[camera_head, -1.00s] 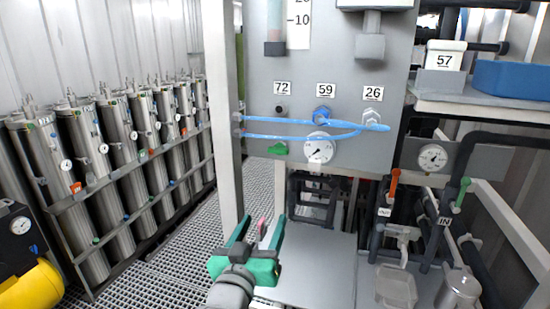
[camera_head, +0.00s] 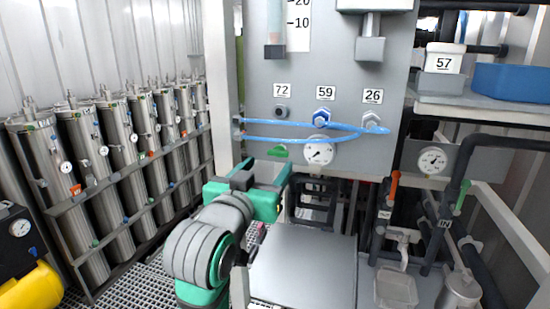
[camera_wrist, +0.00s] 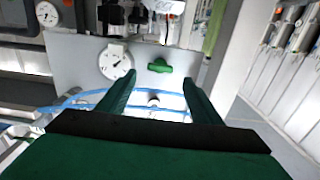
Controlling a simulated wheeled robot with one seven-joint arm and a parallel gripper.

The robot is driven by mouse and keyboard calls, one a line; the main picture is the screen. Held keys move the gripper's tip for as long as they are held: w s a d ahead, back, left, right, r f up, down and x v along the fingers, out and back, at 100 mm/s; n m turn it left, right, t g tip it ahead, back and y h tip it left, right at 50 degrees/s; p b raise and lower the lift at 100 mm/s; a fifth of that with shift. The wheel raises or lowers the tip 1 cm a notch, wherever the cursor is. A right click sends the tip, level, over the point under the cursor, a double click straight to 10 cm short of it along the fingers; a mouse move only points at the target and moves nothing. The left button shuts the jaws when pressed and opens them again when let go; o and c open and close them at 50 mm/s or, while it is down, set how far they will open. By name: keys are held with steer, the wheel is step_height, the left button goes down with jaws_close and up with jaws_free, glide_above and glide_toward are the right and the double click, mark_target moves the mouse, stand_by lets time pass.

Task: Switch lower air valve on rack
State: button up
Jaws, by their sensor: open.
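The green valve handle (camera_head: 278,151) sits low on the grey rack panel (camera_head: 255,75), left of a round white gauge (camera_head: 318,151) and below the blue tubes. My gripper (camera_head: 270,170), green and dark, is just below and in front of the handle. In the wrist view, which is turned upside down, the handle (camera_wrist: 160,66) lies crosswise beyond the gap between my fingertips (camera_wrist: 160,80). The fingers are spread with nothing between them. The handle appears clear of the fingers, though the exact distance is hard to tell.
Blue tubes (camera_head: 300,126) cross the panel below labels 72, 59 and 26. A grey upright post (camera_head: 221,90) stands left of the panel. An orange-handled valve (camera_head: 394,186) and dark pipes are to the right. Steel cylinders (camera_head: 98,140) line the left wall.

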mark_target(277, 155)
steer(key=shift+x, duration=3.2)
steer(key=c, duration=1.1)
